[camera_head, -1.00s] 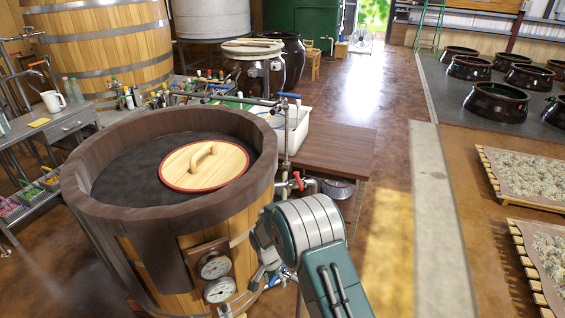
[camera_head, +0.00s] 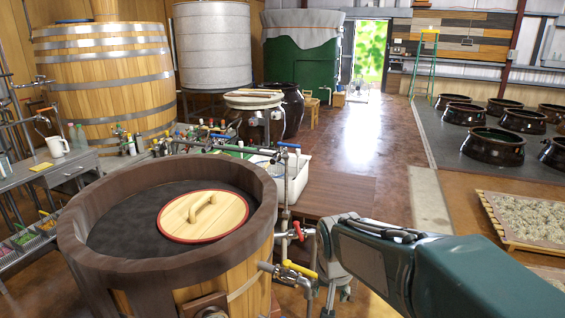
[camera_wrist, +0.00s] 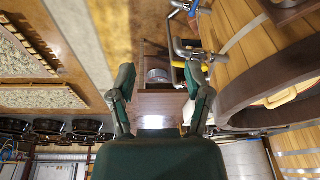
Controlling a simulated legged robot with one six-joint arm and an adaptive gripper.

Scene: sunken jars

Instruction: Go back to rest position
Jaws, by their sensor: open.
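My gripper (camera_wrist: 160,72) shows in the wrist view with its two green fingers spread apart and nothing between them. A round wooden lid (camera_head: 225,216) with a red rim and a handle lies on the dark surface inside the vat. The vat also shows at the right of the wrist view (camera_wrist: 245,95), which looks upside down.
Valves and pipes (camera_head: 298,268) stand close to my arm at the vat's right side. A brown wooden table (camera_head: 335,190) is behind. The middle floor is clear.

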